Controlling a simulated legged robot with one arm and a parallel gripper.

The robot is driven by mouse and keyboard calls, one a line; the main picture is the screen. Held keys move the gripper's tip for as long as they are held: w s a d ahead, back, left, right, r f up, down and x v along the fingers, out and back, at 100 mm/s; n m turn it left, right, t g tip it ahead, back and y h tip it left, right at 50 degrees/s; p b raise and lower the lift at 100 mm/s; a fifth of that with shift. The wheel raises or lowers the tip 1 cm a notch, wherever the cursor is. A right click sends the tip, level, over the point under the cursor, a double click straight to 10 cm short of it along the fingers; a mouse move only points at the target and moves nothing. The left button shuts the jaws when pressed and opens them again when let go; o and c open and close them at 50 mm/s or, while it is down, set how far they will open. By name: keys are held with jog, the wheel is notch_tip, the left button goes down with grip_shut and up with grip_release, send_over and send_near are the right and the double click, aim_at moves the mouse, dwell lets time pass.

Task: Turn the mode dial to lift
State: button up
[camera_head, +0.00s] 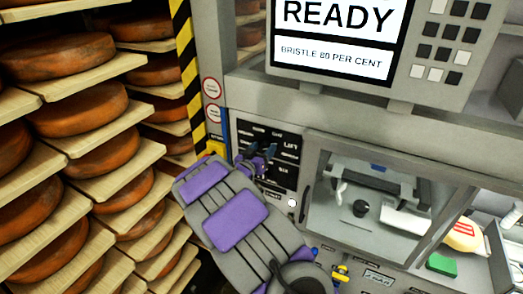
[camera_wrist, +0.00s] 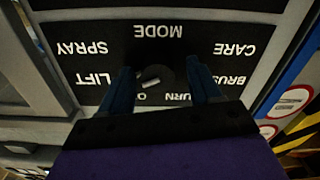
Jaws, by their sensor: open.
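The mode dial (camera_wrist: 150,77) is a dark round knob with a short white mark, on a black panel (camera_wrist: 150,30) that appears upside down in the wrist view. Around it are the labels SPRAY, LIFT, CARE and partly hidden ones. LIFT (camera_wrist: 95,78) lies left of the dial there. I cannot tell which label the mark points at. My gripper (camera_wrist: 160,70) is open, its two dark blue fingers on either side of the dial; contact is unclear. In the head view, my gripper (camera_head: 260,158) is at the black panel and hides the dial; LIFT (camera_head: 291,145) shows at its right.
A screen (camera_head: 333,38) above reads READY and BRISTLE 80 PER CENT, beside a keypad (camera_head: 443,40). Shelves of cheese wheels (camera_head: 80,105) stand at left, past a yellow-black striped post (camera_head: 186,65). A windowed compartment (camera_head: 375,195) is right of the panel.

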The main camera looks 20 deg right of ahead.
jog(key=b+v, duration=0.1)
jog(key=v, duration=1.6)
jog(key=shift+a, duration=0.25)
jog(key=shift+s+f, duration=0.1)
